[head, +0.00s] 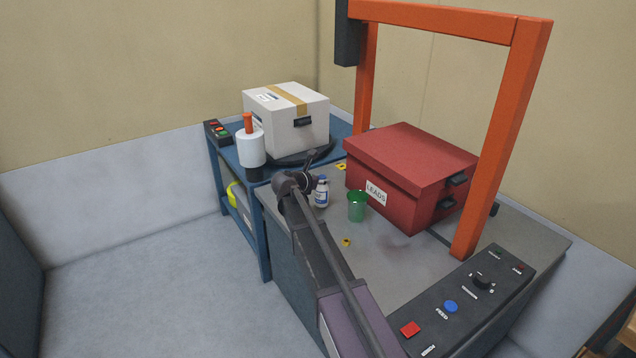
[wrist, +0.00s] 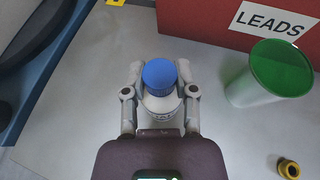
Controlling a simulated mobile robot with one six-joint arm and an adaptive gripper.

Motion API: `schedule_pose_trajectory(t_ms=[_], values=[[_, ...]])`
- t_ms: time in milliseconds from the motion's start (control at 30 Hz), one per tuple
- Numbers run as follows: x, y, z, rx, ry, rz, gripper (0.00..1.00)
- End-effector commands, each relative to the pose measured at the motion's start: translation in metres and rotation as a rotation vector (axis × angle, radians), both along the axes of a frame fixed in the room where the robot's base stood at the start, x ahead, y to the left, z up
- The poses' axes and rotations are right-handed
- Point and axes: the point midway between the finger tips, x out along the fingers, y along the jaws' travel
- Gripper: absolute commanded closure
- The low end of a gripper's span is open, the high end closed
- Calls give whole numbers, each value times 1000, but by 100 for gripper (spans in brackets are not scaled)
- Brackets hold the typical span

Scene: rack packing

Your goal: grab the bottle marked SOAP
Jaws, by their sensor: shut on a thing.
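A small white bottle with a blue cap stands upright on the grey table in the head view (head: 321,192), just left of a green cup. In the wrist view the bottle (wrist: 161,103) is between the two fingers of my gripper (wrist: 160,98), which are shut on its body below the cap. My gripper is partly hidden behind my arm in the head view. The bottle's label is too small to read in the head view and mostly hidden in the wrist view, so I cannot tell whether it says SOAP.
The green cup (head: 357,206) stands close to the bottle's right. A red box marked LEADS (head: 400,178) is behind it, under an orange frame (head: 490,140). A small yellow ring (head: 346,242) lies nearer. A blue cart (head: 217,160) carries a white carton (head: 287,122).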

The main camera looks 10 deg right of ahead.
Motion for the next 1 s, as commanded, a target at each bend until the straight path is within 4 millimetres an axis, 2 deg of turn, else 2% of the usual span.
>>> schedule_pose_trajectory(t_ms=[367, 700, 1000], values=[[0, 0, 34, -1, -1, 0, 100], [-76, 28, 38, -1, 0, 4, 100], [-128, 49, 43, 0, 0, 2, 100]])
